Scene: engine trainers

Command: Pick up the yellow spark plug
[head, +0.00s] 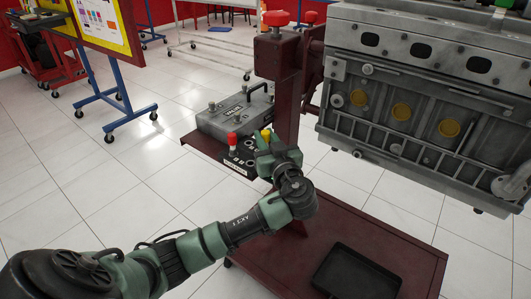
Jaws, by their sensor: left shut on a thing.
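The yellow spark plug (266,134) shows its yellow top just above my left gripper (265,143). The gripper is at the right end of a small black holder (238,161) and is shut on the yellow plug. The gripper and wrist hide the plug's lower part, so I cannot tell whether it is still seated in the holder. A red spark plug (232,139) stands upright in the holder, left of the gripper. My right gripper is not in view.
A grey cylinder head part (225,118) lies behind the holder on a dark red shelf. A dark red post (284,90) rises close behind the gripper. A large engine block (420,100) hangs at right. A black tray (357,272) lies on the lower stand base.

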